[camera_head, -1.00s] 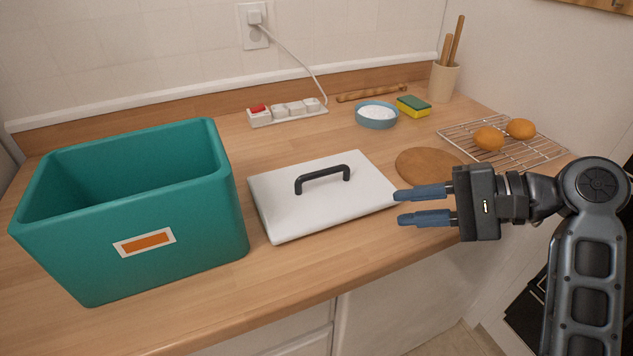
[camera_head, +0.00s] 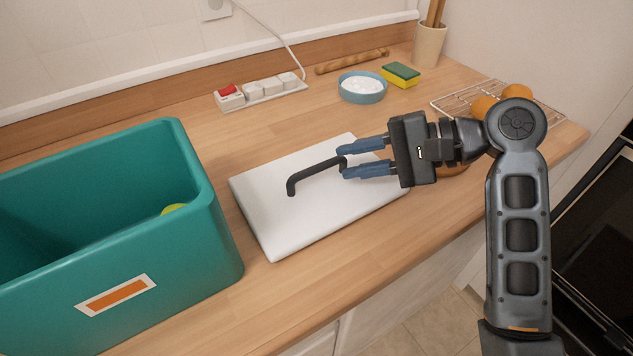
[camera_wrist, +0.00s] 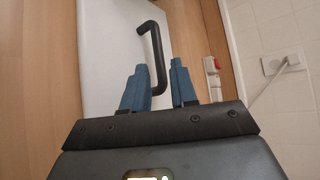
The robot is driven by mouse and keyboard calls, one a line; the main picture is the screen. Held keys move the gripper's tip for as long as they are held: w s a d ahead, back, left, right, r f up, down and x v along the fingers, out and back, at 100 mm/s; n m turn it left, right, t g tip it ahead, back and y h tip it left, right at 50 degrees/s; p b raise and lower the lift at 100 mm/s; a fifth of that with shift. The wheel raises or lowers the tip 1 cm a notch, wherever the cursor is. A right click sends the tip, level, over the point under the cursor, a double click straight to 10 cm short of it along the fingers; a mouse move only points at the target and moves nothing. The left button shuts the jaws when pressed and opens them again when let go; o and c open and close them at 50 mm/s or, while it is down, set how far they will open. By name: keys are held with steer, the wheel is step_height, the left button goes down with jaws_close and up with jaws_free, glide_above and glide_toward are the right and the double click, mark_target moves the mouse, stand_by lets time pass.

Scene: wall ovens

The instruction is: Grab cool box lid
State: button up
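The cool box lid (camera_head: 290,222) is a white slab lying flat on the wooden counter, with a black bar handle (camera_head: 300,181) on top. In the wrist view the lid (camera_wrist: 103,50) lies below my gripper, and the handle (camera_wrist: 155,45) reaches in between the fingers. My gripper (camera_head: 343,161) is over the lid's right part, its blue fingers open and pointing left, at the handle's right end. A gap shows between the fingers in the wrist view. The teal cool box (camera_head: 222,232) stands open to the left of the lid, with something yellow-green (camera_head: 173,209) inside.
A power strip (camera_head: 262,91), a blue bowl of white contents (camera_head: 362,87), a sponge (camera_head: 400,74) and a rolling pin (camera_head: 352,61) sit behind the lid. A wire rack (camera_head: 452,103) with oranges stands at the right. The counter in front of the lid is clear.

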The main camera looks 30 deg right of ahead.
mark_target(325, 167)
steer(key=x, duration=0.4)
steer(key=shift+w+a+f, duration=0.1)
steer(key=shift+f, duration=0.15)
jaws_close()
stand_by(1.2)
